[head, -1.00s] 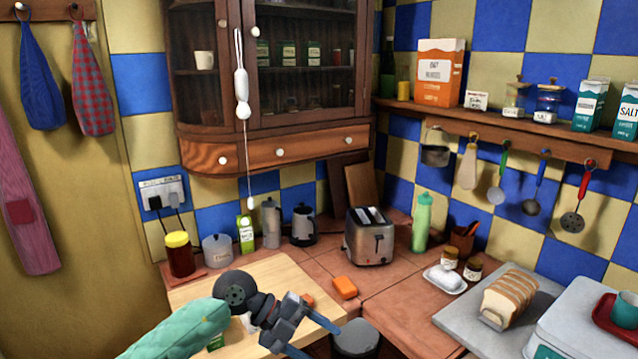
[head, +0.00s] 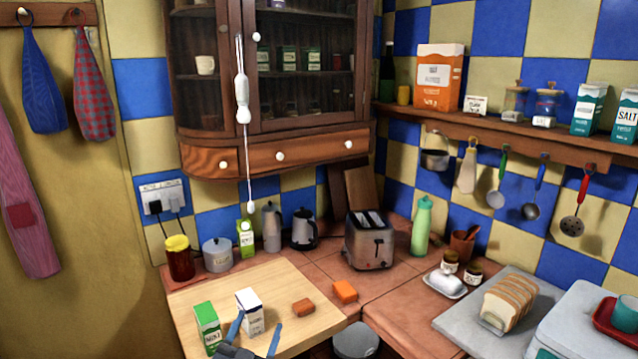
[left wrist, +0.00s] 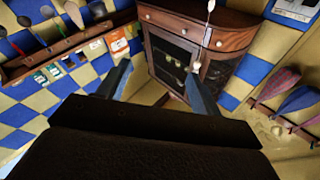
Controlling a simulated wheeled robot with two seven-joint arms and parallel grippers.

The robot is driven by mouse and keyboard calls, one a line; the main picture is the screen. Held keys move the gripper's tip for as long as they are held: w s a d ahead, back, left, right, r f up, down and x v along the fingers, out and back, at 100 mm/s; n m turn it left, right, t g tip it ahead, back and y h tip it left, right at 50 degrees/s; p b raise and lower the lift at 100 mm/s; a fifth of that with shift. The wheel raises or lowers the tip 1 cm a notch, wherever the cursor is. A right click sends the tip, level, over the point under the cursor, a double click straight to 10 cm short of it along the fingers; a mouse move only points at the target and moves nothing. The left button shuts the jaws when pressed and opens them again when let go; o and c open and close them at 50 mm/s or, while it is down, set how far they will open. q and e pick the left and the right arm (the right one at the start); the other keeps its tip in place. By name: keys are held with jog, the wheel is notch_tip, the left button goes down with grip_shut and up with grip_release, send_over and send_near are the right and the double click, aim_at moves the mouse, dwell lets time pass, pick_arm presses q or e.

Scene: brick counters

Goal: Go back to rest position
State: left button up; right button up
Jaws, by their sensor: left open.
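My left gripper (head: 254,335) is low in the head view, at the front of the wooden board, with its blue fingers apart and nothing between them. In the left wrist view the two fingers (left wrist: 157,88) are spread and empty, with the cabinet and wall beyond. A green carton (head: 208,327) and a white carton (head: 250,311) stand upright on the board, just behind and left of the gripper in the picture. My right gripper does not show.
A toaster (head: 370,240), green bottle (head: 421,226) and sliced loaf (head: 508,302) stand on the counter. A cord with a white pull (head: 243,114) hangs before the cabinet.

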pick_arm(q)
jog(key=s+a+f+n+g+y, duration=0.2)
jog(key=s+a+f+g+y, duration=0.15)
jog(key=f, duration=0.45)
jog(key=s+a+f+n+g+y, duration=0.2)
jog(key=s+a+f+g, duration=0.25)
jog(key=f, duration=0.35)
jog(key=s+f+g, duration=0.5)
jog(key=s+f, duration=0.1)
jog(key=s, duration=0.4)
jog(key=s+f+g, duration=0.4)
jog(key=s+f, duration=0.2)
jog(key=s, duration=0.4)
jog(key=s+d+f+g, duration=0.1)
jog(key=s+f, duration=0.1)
jog(key=f, duration=1.8)
jog(key=s+d+f+g+h, duration=0.1)
jog(key=s+f, duration=0.2)
jog(key=f, duration=1.7)
jog(key=shift+d+f, duration=0.3)
jog(key=shift+f, duration=0.05)
